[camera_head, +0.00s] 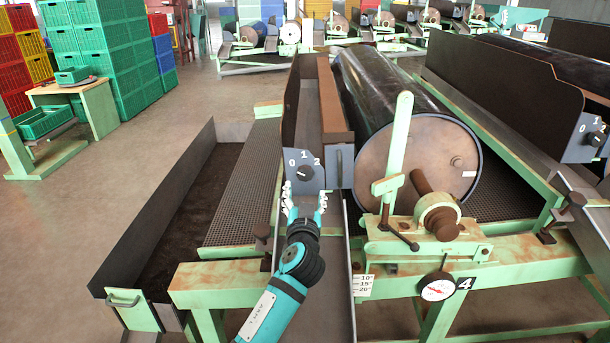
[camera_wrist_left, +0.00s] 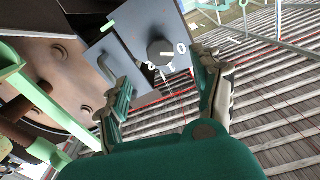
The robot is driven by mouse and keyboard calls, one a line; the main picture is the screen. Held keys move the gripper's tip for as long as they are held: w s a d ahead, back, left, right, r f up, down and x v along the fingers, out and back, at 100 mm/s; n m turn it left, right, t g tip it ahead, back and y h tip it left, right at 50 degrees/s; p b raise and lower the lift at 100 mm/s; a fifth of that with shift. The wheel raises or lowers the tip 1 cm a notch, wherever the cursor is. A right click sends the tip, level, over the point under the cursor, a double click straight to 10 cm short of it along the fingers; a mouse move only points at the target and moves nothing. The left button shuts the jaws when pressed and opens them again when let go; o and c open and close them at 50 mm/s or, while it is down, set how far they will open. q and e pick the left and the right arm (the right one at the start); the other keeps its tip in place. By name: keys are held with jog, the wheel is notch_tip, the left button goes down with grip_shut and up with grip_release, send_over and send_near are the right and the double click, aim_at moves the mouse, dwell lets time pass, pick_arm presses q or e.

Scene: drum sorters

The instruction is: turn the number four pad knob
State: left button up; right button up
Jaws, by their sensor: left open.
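The dark round knob (camera_head: 305,172) sits on a grey pad plate marked 0, 1 and 2, at the front end of the sorter that bears a number 4 plate (camera_head: 466,283). In the left wrist view the knob (camera_wrist_left: 160,53) shows with a pale mark on the side towards the 0. My left gripper (camera_head: 304,200) is open just in front of and below the knob in the head view. In the left wrist view its fingers (camera_wrist_left: 165,88) are spread, with the knob beyond the gap between them, apart from both. My right gripper is not in view.
A large drum (camera_head: 415,165), a green upright lever (camera_head: 396,150) and a dial gauge (camera_head: 437,287) stand right of the pad. A second pad with a knob (camera_head: 594,139) is at the far right.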

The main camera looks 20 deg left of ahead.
aim_at(305, 175)
pick_arm(q)
jog(key=b+x, duration=0.1)
jog(key=x, duration=0.8)
jog(key=shift+w+a+f, duration=0.1)
jog(key=shift+w, duration=0.05)
jog(key=shift+w+a, duration=0.1)
jog(key=shift+w, duration=0.2)
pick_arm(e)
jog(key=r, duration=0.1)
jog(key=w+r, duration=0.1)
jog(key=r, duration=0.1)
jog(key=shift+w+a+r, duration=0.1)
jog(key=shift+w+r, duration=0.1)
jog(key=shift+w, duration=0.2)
pick_arm(q)
jog(key=c, duration=1.2)
